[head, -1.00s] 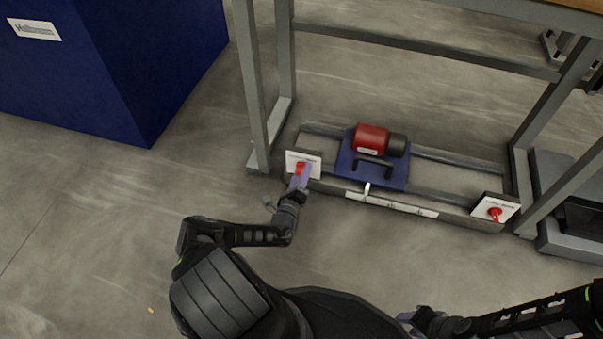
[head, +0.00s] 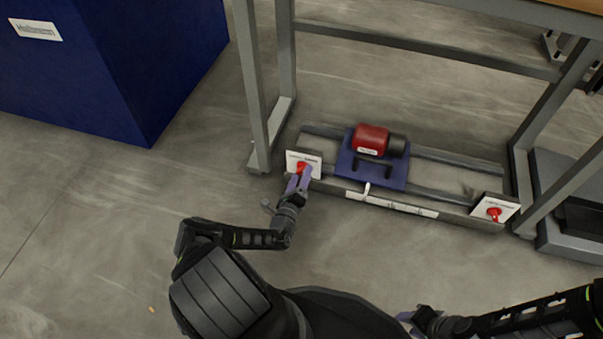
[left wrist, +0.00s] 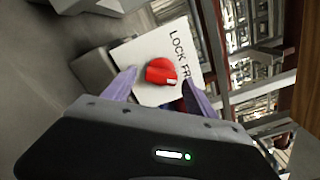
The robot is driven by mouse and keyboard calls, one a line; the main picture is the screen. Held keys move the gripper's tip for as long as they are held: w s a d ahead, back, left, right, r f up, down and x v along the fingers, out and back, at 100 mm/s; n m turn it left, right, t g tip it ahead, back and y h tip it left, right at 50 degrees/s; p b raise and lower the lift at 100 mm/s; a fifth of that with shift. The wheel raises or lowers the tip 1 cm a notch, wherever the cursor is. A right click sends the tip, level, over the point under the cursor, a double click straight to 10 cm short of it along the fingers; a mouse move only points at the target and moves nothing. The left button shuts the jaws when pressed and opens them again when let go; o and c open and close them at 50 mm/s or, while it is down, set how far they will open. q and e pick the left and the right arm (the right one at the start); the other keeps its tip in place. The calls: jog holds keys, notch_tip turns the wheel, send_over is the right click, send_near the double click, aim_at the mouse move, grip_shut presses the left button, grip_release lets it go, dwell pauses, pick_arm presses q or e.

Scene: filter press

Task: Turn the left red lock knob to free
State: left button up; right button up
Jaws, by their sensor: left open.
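The left red lock knob (head: 301,167) sits on a white plate (head: 291,158) at the left end of the low rail frame. In the left wrist view the red knob (left wrist: 161,71) shows on its plate (left wrist: 134,56), with the words LOCK and a partly hidden FR. A white mark is on the knob's lower right side. My left gripper (head: 299,180) is open in front of the knob. In the left wrist view its purple fingers (left wrist: 160,88) stand on either side of the knob, apart from it. My right gripper (head: 408,320) is at the bottom edge, and its fingers are barely visible.
A blue carriage (head: 347,170) with a red motor (head: 370,140) sits on the rails. A second red knob (head: 494,213) is on the right plate. Grey table legs (head: 256,90) stand close behind the left plate.

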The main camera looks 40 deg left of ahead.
pick_arm(q)
jog(key=p+v, duration=0.2)
jog(key=v, duration=0.4)
jog(key=shift+s, duration=0.3)
jog(key=shift+d, duration=0.1)
